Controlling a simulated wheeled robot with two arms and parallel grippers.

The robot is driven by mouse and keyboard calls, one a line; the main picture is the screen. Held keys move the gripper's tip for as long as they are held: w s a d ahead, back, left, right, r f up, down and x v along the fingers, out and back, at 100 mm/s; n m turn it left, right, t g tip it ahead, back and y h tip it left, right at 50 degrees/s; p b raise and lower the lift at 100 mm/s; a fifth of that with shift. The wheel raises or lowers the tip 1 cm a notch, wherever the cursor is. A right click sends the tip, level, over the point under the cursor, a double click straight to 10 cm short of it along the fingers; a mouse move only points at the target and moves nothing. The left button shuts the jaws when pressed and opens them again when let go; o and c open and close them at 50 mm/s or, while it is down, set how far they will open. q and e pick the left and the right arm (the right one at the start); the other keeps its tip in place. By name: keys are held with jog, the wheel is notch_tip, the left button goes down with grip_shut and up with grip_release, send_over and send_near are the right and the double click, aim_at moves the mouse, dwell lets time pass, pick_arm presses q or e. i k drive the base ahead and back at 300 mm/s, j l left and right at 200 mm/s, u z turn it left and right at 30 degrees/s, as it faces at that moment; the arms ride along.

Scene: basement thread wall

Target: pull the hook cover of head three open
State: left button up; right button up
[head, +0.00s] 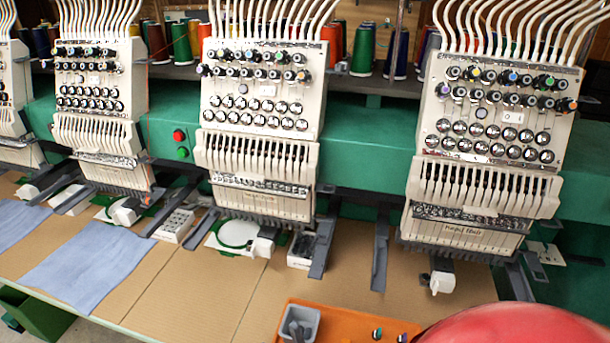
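Several cream embroidery heads stand in a row along a green beam. The third head from the left in view (262,130) is near the middle, and another head (490,130) is on the right. No number on them can be read. A small white block-like part (262,245) is below the middle head, and a similar one (441,278) is below the right head. I cannot tell for sure which part is the hook cover, or whether it is open. Neither of my grippers shows in this view.
An orange tray (345,320) with a grey cup (299,324) is at the bottom. A red rounded object (520,325) fills the bottom right corner. Blue cloths (85,265) lie on the tan table (190,300) at left. Grey arms stick out below the heads.

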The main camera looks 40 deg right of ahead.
aim_at(264, 248)
jog(key=k+l, duration=0.5)
jog(key=k+l+z, duration=0.1)
jog(key=k+l, duration=0.45)
jog(key=l, duration=0.2)
jog(key=k+l, duration=0.45)
jog(key=l, duration=0.2)
jog(key=j, duration=0.2)
jog(key=i+j+u, duration=0.25)
jog(key=i+l, duration=0.15)
jog(key=i, duration=0.3)
jog(key=i+l, duration=0.15)
jog(key=i, duration=0.35)
